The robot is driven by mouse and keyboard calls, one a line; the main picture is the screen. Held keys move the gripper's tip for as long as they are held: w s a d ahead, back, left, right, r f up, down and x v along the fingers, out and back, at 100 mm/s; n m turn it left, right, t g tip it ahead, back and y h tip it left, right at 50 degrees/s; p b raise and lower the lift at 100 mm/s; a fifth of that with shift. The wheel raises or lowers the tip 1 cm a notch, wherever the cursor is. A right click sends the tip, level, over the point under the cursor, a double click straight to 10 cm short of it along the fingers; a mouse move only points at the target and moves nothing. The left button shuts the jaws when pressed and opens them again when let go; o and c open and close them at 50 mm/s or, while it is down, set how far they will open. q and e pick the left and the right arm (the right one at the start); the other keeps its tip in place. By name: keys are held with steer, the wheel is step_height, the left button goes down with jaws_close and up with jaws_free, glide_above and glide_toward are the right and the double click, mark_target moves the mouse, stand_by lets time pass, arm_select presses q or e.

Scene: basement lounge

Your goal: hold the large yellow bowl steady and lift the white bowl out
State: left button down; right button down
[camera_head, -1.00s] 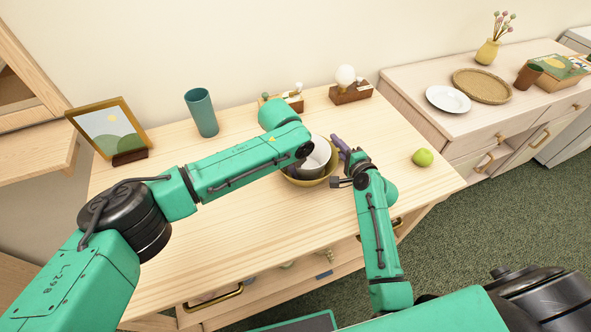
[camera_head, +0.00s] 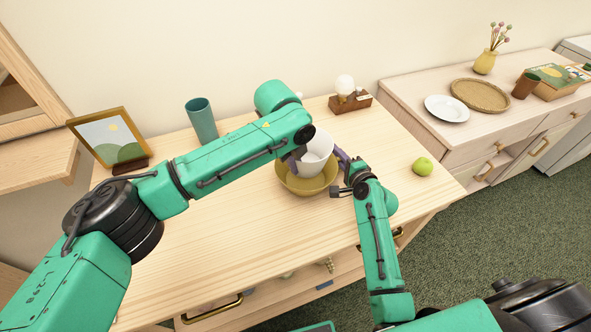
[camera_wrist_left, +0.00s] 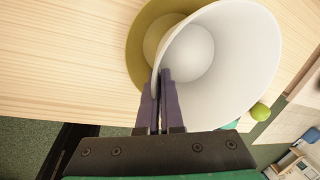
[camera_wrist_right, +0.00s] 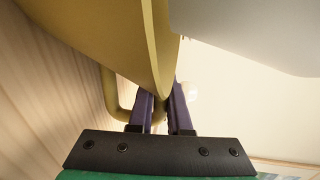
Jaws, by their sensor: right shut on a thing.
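The large yellow bowl (camera_head: 302,187) stands on the wooden cabinet top. The white bowl (camera_head: 317,152) is raised above the yellow bowl, its lower part still over or within the yellow rim; the exact gap is unclear. My left gripper (camera_head: 297,160) is shut on the white bowl's rim; the left wrist view shows the fingers (camera_wrist_left: 161,78) pinching the wall of the white bowl (camera_wrist_left: 225,65). My right gripper (camera_head: 341,156) is at the yellow bowl's right side. In the right wrist view its fingers (camera_wrist_right: 160,100) are shut on the yellow bowl's rim (camera_wrist_right: 150,40).
A green apple (camera_head: 423,166) lies to the right. A teal cup (camera_head: 202,120), a picture frame (camera_head: 109,139) and a wooden holder with a white globe (camera_head: 350,101) stand along the back. The front left of the top is clear.

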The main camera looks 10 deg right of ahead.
arm_select(q)
steer(key=shift+w+d+v, duration=0.1)
steer(key=shift+d+v, duration=0.1)
steer(key=shift+v, duration=1)
steer(key=shift+w+d+v, duration=0.15)
steer(key=shift+d+v, duration=0.05)
steer(key=shift+v, duration=1)
steer(key=shift+r, duration=0.1)
arm_select(e)
steer(key=c, duration=0.8)
jaws_free()
arm_select(q)
steer(key=shift+s, duration=0.1)
arm_select(e)
steer(key=v, duration=1.2)
